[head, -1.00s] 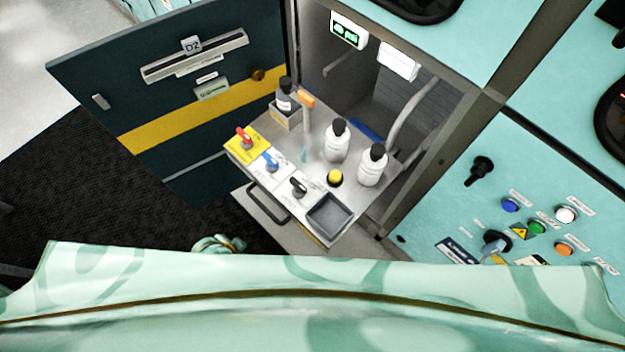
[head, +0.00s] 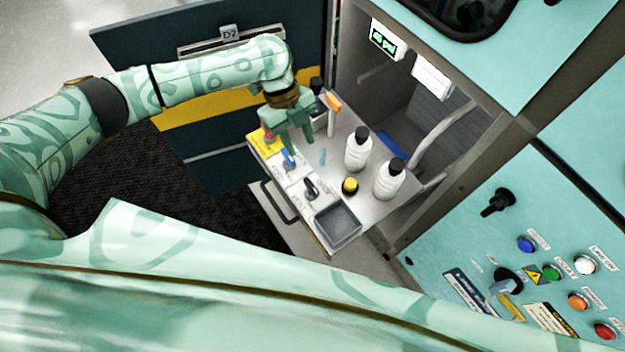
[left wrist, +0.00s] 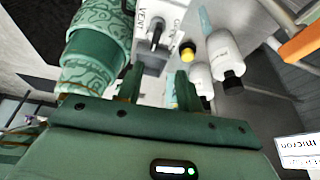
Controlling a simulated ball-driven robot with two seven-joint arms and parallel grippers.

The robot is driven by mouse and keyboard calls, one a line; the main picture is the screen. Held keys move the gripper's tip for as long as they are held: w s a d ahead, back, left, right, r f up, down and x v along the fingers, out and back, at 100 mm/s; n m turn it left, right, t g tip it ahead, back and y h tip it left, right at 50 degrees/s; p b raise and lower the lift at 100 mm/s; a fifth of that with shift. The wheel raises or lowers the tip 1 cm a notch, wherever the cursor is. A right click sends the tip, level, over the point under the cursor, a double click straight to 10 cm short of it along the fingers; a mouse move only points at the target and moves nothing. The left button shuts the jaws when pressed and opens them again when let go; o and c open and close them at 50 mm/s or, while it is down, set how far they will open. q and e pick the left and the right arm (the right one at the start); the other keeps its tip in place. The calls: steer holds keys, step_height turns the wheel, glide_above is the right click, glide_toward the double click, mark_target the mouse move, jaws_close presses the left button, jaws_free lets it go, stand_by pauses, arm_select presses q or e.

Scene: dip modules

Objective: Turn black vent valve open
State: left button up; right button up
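The black vent valve (head: 311,187) is a small black lever on a white plate near the front of the pulled-out drawer shelf. It also shows in the left wrist view (left wrist: 157,32), beside the printed word VENT. My left gripper (head: 294,140) is above the back left part of the shelf, over the red and blue valves, apart from the black valve. In the left wrist view its two fingers (left wrist: 157,82) stand apart with nothing between them. My right gripper does not show in either view.
On the shelf stand a blue valve (head: 288,158), a red valve (head: 267,134), a yellow-topped button (head: 350,186), white bottles (head: 358,152) (head: 389,181), an orange-topped post (head: 332,110) and a grey tray (head: 338,220). A dark door (head: 215,165) is open at the left.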

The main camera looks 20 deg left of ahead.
mark_target(310, 184)
arm_select(q)
steer(key=shift+m+g, duration=0.3)
steer(key=b+x, duration=0.1)
steer(key=x, duration=0.3)
steer(key=b+x, duration=0.1)
steer(key=x, duration=0.4)
steer(key=b+x, duration=0.2)
steer(key=x, duration=0.3)
steer(key=shift+a+f, duration=0.15)
steer(key=shift+a, duration=0.2)
jaws_close()
